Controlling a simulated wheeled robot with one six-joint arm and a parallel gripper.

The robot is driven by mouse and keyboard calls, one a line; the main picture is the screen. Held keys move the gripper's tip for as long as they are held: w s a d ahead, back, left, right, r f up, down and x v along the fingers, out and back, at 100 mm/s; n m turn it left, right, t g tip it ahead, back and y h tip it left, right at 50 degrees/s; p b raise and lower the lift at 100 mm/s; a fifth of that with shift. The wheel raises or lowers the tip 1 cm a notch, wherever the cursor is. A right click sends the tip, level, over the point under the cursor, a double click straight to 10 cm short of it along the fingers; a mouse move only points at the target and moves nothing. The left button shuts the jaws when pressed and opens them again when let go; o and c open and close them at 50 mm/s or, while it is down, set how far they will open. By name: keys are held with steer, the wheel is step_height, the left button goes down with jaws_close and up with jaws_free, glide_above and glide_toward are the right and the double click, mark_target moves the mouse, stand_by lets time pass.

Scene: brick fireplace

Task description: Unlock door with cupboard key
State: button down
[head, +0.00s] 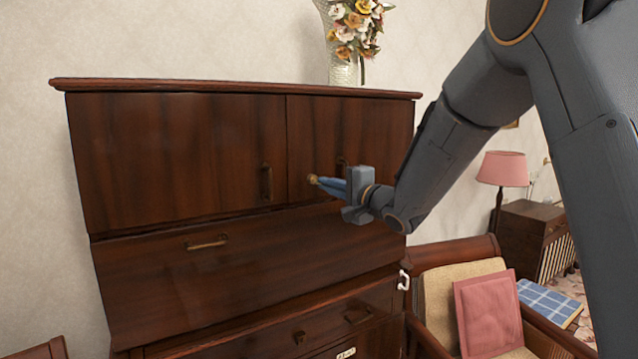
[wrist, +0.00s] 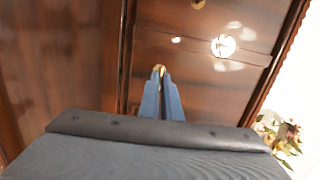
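My gripper (head: 322,184) is shut on a small brass piece, seemingly the cupboard key (head: 313,179), at the tips of its blue fingers. The key also shows in the wrist view (wrist: 158,69) between the fingertips; only its end shows. The dark wooden cupboard has a left upper door (head: 170,150) and a right upper door (head: 375,125), each with a handle. The gripper is in front of the right door's lower left part, pointing left. Whether the key touches the wood I cannot tell. No keyhole is clearly visible.
A vase of flowers (head: 343,65) stands on the cupboard top. A wide panel with a brass handle (head: 207,244) is below the doors, with drawers underneath. An armchair with a pink cushion (head: 490,312) stands close on the right. A pink lamp (head: 502,168) is behind it.

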steer(key=shift+m, duration=0.3)
steer(key=c, duration=2.4)
jaws_free()
steer(key=shift+m, duration=0.3)
steer(key=o, duration=0.5)
steer(key=b+v, duration=0.3)
steer(key=v, duration=0.4)
steer(key=s+d+f+n+g+h+b, duration=0.25)
steer(key=s+d+f+h, duration=0.35)
steer(key=f, duration=0.6)
steer(key=s+d+f+n+g+h+b, duration=0.1)
steer(key=d+f+n+g+h+b, duration=0.2)
steer(key=d+f, duration=0.7)
steer(key=s+f+n+g+h+b, duration=0.1)
steer(key=s+f+n+g, duration=0.1)
steer(key=s+f, duration=0.6)
steer(key=s+f+n+g+h+b, duration=0.1)
steer(key=s+f+g, duration=0.4)
steer(key=s, duration=0.9)
step_height(320, 180, down, 4)
steer(key=shift+s+d+r+n+b, duration=0.2)
steer(key=shift+s+d+n+b, duration=0.25)
steer(key=shift+n, duration=0.8)
